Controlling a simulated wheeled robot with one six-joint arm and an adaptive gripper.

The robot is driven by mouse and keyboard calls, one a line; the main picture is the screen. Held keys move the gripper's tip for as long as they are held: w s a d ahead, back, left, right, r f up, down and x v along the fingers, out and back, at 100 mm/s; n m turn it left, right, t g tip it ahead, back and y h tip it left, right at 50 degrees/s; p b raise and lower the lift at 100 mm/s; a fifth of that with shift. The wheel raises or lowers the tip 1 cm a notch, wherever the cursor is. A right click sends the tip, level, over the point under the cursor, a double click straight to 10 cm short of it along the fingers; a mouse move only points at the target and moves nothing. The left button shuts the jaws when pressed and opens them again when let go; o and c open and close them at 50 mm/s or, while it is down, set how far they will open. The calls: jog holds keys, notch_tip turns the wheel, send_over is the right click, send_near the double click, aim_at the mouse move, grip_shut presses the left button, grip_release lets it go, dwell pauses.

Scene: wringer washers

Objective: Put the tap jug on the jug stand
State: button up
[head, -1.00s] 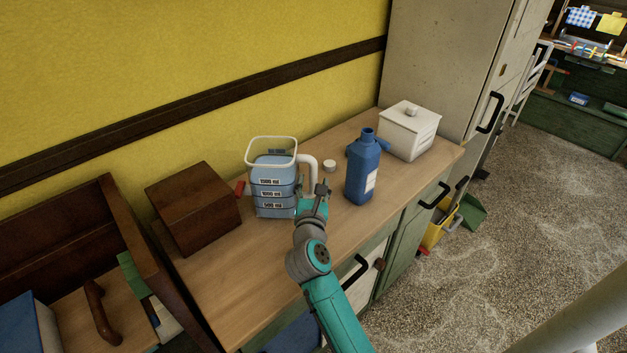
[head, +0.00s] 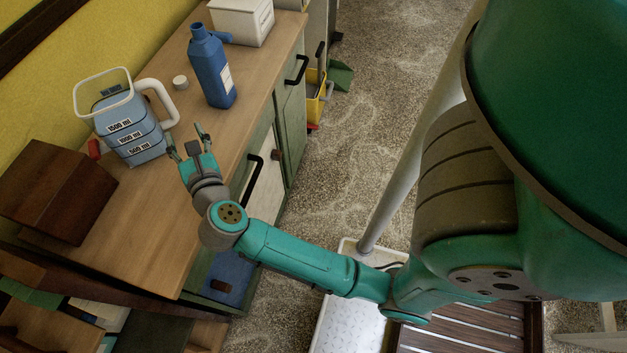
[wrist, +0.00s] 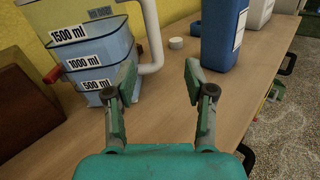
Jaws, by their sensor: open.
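The tap jug (head: 131,122) is a clear, squarish jug with blue contents, volume labels, a white rim and a white handle. It stands upright on the wooden counter, with a red tap on its left side. In the wrist view the jug (wrist: 95,50) is at the upper left, its top cut off. My gripper (head: 187,136) is open and empty, just right of the jug, near the lower end of the handle. In the wrist view the open fingers (wrist: 160,72) show counter between them, with the handle beyond the left finger. I cannot make out a jug stand.
A blue bottle (head: 211,70), a small white cap (head: 180,82) and a white lidded box (head: 243,20) stand farther along the counter (head: 143,225). A brown wooden box (head: 58,190) is left of the jug. The counter front is clear.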

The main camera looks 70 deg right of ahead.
jog(key=s+a+f+n+t+y, duration=0.1)
jog(key=s+a+n+t+y, duration=0.1)
jog(key=s+n, duration=0.6)
jog(key=s+a+f+n+t+y, duration=0.1)
jog(key=s+a+n+y, duration=0.3)
jog(key=s+n, duration=0.5)
jog(key=s+a+f+n+t+y, duration=0.1)
jog(key=s+a+n, duration=0.4)
jog(key=n, duration=1.3)
jog(key=s+t+y, duration=0.1)
jog(key=s+y, duration=0.1)
jog(key=s, duration=0.1)
jog(key=shift+s+f+t, duration=0.3)
jog(key=shift+s, duration=0.1)
jog(key=s+a+f+n+g+y, duration=0.1)
jog(key=s+n, duration=0.2)
jog(key=s+a+f+n+g+y, duration=0.1)
jog(key=s+n, duration=0.2)
jog(key=n, duration=0.1)
jog(key=s+a+f+n+g+y, duration=0.1)
jog(key=s+n, duration=0.2)
jog(key=shift+a+f+g, duration=0.35)
jog(key=shift+f+g, duration=0.05)
jog(key=shift+c, duration=0.2)
jog(key=shift+s+f+n, duration=0.15)
jog(key=shift+s+n, duration=0.05)
jog(key=shift+n, duration=0.3)
jog(key=shift+c, duration=1.4)
jog(key=shift+a, duration=0.15)
